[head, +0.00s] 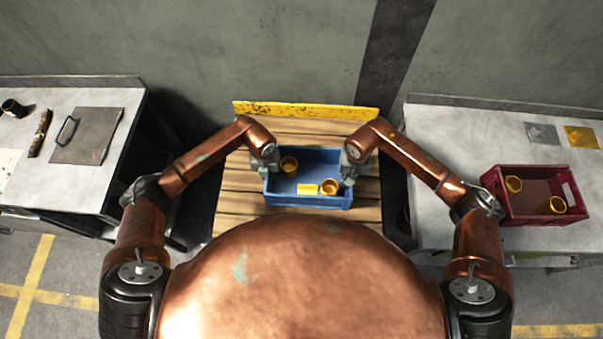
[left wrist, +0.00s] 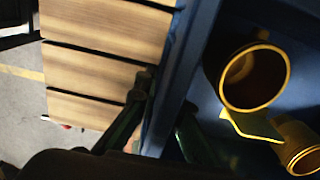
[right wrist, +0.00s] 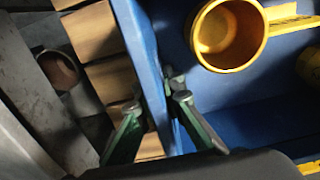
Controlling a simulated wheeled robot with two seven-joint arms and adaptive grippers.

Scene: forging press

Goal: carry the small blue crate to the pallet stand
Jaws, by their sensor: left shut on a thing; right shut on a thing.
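The small blue crate (head: 308,203) is over the slatted wooden pallet stand (head: 230,208) in the head view, with two yellow cup-like parts (head: 289,165) and a yellow label in view. I cannot tell whether it rests on the slats or hangs just above. My left gripper (head: 266,168) is shut on the crate's left wall; in the left wrist view its fingers (left wrist: 160,120) straddle the blue wall (left wrist: 180,75). My right gripper (head: 350,172) is shut on the right wall; in the right wrist view its green fingers (right wrist: 155,120) lie on both sides of the wall (right wrist: 148,70).
A yellow worn board (head: 305,111) edges the stand's back. A red crate (head: 540,220) with yellow parts sits on the right table (head: 455,135). The left table (head: 100,97) holds a metal plate with a handle (head: 88,137) and a black cup (head: 13,107). Bare slats show around the blue crate.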

